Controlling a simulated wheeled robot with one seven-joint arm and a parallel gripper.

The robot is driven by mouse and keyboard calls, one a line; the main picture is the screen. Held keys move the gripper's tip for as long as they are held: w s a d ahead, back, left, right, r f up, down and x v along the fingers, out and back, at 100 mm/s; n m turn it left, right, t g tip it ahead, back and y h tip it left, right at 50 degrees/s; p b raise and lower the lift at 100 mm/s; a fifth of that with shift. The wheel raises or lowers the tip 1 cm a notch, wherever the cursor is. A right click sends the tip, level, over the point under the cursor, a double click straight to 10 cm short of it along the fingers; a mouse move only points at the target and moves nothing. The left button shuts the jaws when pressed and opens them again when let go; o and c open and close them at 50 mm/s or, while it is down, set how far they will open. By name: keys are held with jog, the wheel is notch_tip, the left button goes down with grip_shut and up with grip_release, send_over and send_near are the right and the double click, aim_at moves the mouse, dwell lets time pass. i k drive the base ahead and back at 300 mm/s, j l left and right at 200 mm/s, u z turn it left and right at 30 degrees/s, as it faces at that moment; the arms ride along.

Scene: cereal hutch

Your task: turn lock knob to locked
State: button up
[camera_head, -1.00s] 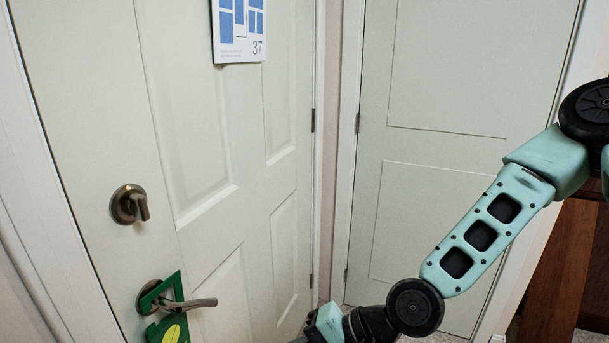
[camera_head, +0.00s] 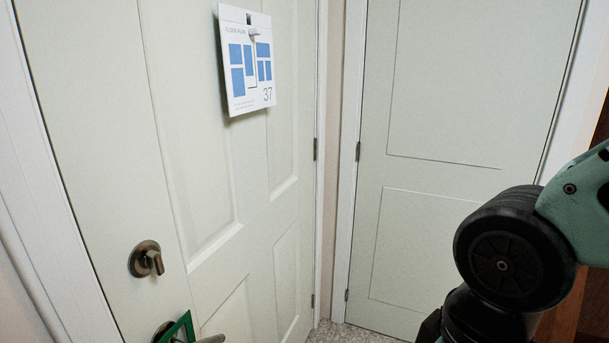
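The lock knob (camera_head: 147,259) is a small bronze thumb turn on a round plate, on the left part of the pale door (camera_head: 110,160). Its lever points down and slightly right. The door handle (camera_head: 210,339) is below it, mostly cut off by the bottom edge, with a green hanger (camera_head: 180,328) around it. My arm is at the lower right, well apart from the knob. My gripper itself is out of view below the frame.
A floor plan sign (camera_head: 248,65) marked 37 hangs on the same door. A second pale door (camera_head: 430,150) stands to the right. Speckled floor (camera_head: 345,333) shows between them. Brown wood (camera_head: 575,310) is at the far right.

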aim_at(152, 259)
jog(key=u, duration=1.25)
jog(key=l+z, duration=0.15)
jog(key=l, duration=0.65)
